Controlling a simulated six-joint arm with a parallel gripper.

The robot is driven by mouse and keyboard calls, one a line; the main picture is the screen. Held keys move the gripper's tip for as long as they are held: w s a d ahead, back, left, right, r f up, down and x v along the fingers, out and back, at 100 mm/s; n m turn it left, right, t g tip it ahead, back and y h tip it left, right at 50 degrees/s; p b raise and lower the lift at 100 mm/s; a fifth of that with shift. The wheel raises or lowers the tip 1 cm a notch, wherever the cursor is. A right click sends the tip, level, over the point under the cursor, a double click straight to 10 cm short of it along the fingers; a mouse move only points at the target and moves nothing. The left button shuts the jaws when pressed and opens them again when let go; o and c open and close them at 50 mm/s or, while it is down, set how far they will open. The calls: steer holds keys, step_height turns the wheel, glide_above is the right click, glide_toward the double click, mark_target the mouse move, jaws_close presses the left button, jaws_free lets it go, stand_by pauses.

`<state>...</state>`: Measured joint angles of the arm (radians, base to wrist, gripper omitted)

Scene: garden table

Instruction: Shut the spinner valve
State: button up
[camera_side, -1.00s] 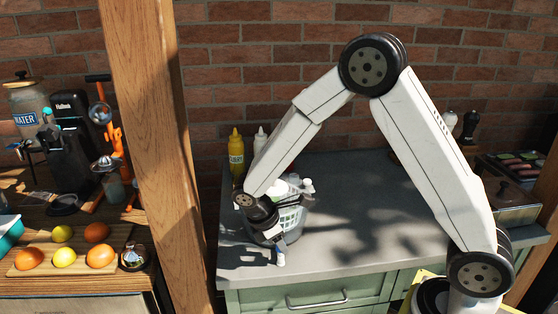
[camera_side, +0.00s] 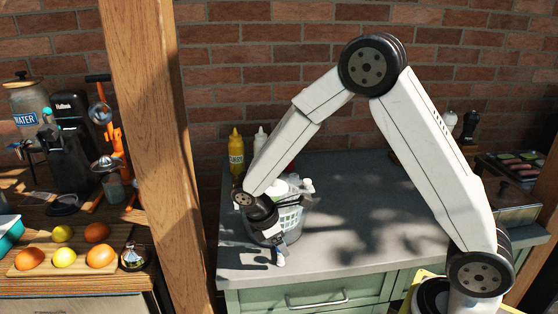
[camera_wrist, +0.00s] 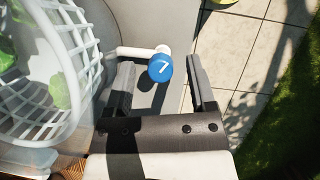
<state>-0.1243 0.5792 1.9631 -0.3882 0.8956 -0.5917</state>
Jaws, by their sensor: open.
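The salad spinner, a clear bowl with a white basket (camera_wrist: 88,60) and green leaves, fills the left of the wrist view. In the side view the spinner (camera_side: 291,217) stands on the counter, partly behind my wrist. A white spout sticks out from it to the right in the wrist view and bears the valve, a blue round knob (camera_wrist: 160,68) with a white line on its face. The line runs slantwise. My gripper (camera_wrist: 160,62) is open, with one finger on each side of the blue knob. I see gaps between the knob and the fingers.
The grey counter (camera_side: 365,205) is mostly clear to the right of the spinner. A yellow bottle (camera_side: 236,155) and a white-capped bottle (camera_side: 260,141) stand behind. A wooden post (camera_side: 160,150) rises at the left. Paving (camera_wrist: 240,50) lies below the counter edge.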

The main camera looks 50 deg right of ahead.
steer(key=v, duration=0.7)
steer(key=shift+r, duration=0.4)
steer(key=s+n+t, duration=0.1)
steer(key=n+t, duration=0.1)
steer(key=n, duration=0.4)
steer(key=s+n+t+y, duration=0.1)
steer(key=s+n+t, duration=0.1)
steer(key=n, duration=0.4)
steer(key=s+d+n+t, duration=0.1)
steer(key=n+t, duration=0.1)
steer(key=n, duration=0.4)
steer(key=shift+s+y, duration=0.25)
steer(key=shift+y, duration=0.05)
steer(key=shift+f, duration=0.2)
steer(key=shift+x, duration=3.75)
steer(key=shift+w, duration=0.15)
